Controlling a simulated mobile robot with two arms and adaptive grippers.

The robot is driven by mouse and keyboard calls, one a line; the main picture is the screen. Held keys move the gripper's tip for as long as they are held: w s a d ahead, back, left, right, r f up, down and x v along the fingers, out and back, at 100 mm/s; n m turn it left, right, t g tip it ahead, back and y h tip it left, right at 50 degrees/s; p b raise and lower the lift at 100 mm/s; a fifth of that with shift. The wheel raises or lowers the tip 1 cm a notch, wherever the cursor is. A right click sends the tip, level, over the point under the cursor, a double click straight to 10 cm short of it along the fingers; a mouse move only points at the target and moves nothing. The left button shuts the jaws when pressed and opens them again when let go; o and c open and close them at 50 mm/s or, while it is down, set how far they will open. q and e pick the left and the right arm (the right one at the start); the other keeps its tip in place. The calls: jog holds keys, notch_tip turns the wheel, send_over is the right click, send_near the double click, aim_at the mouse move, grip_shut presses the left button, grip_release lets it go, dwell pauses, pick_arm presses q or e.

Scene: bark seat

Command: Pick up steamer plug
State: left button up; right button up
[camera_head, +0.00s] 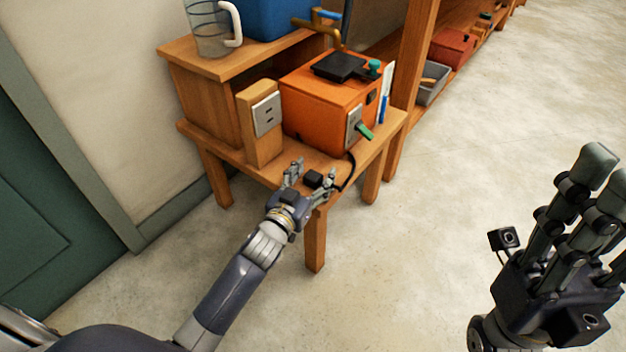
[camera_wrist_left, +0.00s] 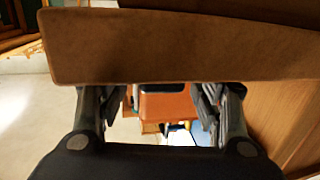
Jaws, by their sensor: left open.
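A small black block that looks like the steamer plug (camera_head: 313,178) is at the front edge of the small wooden table, close to a black cord (camera_head: 350,172) that hangs from the orange steamer box (camera_head: 318,108). My left gripper (camera_head: 309,180) is open at that edge, with its fingers on either side of the block. I cannot tell whether they touch it. In the left wrist view the two fingers (camera_wrist_left: 163,108) stand apart, and the plug cannot be made out. My right gripper (camera_head: 607,178) is raised at the right, away from the table; its jaw opening is unclear.
A wooden post with a socket plate (camera_head: 266,115) stands left of the steamer box. A clear jug (camera_head: 210,28) and a blue container (camera_head: 275,18) are on the upper shelf. A wooden board (camera_wrist_left: 180,48) spans the wrist view. Open floor lies in front.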

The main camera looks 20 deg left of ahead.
pick_arm(q)
jog(key=c, duration=1.2)
jog(key=shift+r, duration=0.15)
